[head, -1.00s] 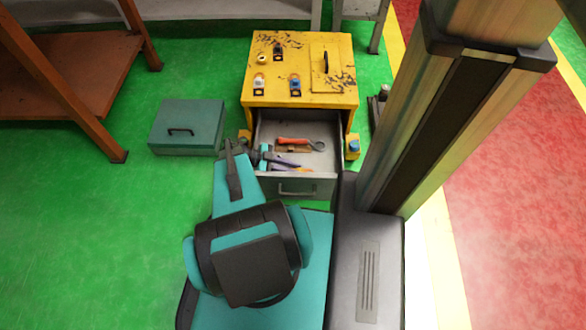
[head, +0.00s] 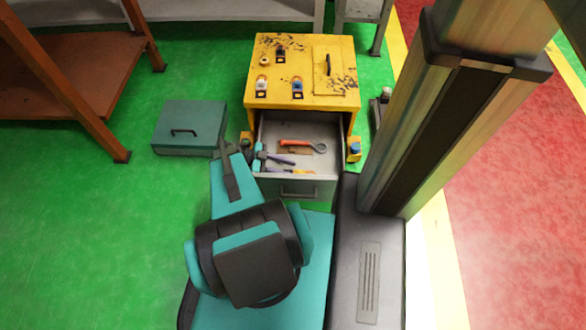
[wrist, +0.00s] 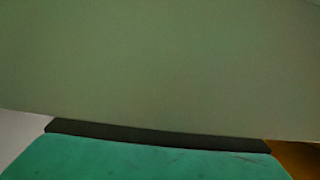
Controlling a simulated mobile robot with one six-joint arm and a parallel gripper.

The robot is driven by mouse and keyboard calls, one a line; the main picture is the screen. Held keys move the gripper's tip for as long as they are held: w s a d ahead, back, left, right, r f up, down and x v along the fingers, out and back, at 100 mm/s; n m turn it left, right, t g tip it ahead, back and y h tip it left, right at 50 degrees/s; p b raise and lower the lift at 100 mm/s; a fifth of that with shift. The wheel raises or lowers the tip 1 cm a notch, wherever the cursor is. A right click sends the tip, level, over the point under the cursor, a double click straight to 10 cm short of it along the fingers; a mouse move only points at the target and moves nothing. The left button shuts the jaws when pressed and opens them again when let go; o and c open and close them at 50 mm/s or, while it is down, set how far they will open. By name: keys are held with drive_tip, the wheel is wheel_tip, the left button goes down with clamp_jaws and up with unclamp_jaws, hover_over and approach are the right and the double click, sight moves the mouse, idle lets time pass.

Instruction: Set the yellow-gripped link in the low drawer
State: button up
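The low drawer (head: 326,166) of the yellow cabinet stands open, with loose tools inside. Small fittings sit on the cabinet top: one with a pale body and orange tip (head: 262,86), a blue one (head: 297,88), a dark one (head: 280,57) and a pale round one (head: 265,60). I cannot tell for certain which, if any, is the yellow-gripped link. My gripper (head: 231,153) is at the end of my teal arm, left of the drawer's front. Its fingers are too small and overlapped to read. The wrist view shows only a blurred grey-green surface close up, above a dark strip and a teal edge.
The drawer holds an orange-handled ring tool (head: 300,146), a teal-headed hammer (head: 262,158) and other tools. A teal case (head: 188,126) lies left of the cabinet (head: 328,40). A blue-topped yellow block (head: 354,148) stands right of the drawer. Green floor is free at left.

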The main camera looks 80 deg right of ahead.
drive_tip(key=p+v, duration=0.2)
drive_tip(key=v, duration=0.7)
idle(0.6)
